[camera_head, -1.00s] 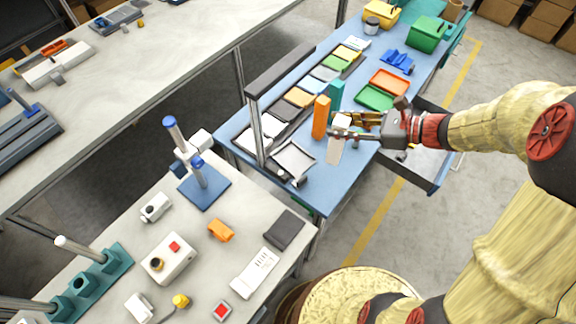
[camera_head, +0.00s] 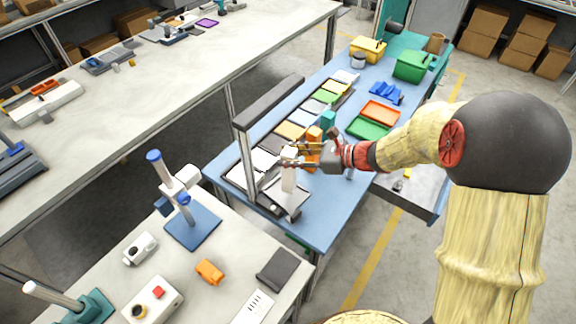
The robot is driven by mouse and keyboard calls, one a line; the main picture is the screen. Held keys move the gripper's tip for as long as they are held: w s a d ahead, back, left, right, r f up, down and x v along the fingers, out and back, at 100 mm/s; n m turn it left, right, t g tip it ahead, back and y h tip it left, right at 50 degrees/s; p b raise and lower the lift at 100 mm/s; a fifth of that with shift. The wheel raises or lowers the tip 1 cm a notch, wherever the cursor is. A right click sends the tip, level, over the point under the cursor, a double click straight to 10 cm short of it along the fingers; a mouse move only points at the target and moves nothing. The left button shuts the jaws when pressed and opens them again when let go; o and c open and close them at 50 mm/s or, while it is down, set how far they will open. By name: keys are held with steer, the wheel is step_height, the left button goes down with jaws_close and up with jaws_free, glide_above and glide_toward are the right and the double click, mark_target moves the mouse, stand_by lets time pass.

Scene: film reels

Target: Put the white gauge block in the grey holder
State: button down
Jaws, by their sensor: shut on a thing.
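The white gauge block (camera_head: 289,181) is upright in my gripper (camera_head: 291,162), which is shut on its upper part. The block hangs in front of the grey holder (camera_head: 299,194), a shallow tray at the near end of the blue table, right of the dark post. The block covers part of the holder. I cannot tell whether its lower end touches the holder or is just above it.
An orange block (camera_head: 313,160) and a teal block (camera_head: 328,121) stand close behind my gripper. A dark overhead bar (camera_head: 270,100) on a post rises just left. Coloured trays line the blue table (camera_head: 330,215); its near right corner is bare.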

mark_target(289, 171)
steer(key=f, duration=0.2)
steer(key=f+b, duration=0.1)
steer(key=shift+w+a+f+b, duration=0.15)
steer(key=shift+a+f+b, duration=0.05)
steer(key=shift+f+b, duration=0.15)
steer(key=c, duration=1.8)
jaws_free()
steer(key=shift+f, duration=0.2)
steer(key=shift+c, duration=0.2)
steer(key=o, duration=0.4)
steer(key=shift+c, duration=0.2)
steer(key=shift+o, duration=0.5)
steer(key=shift+r, duration=0.1)
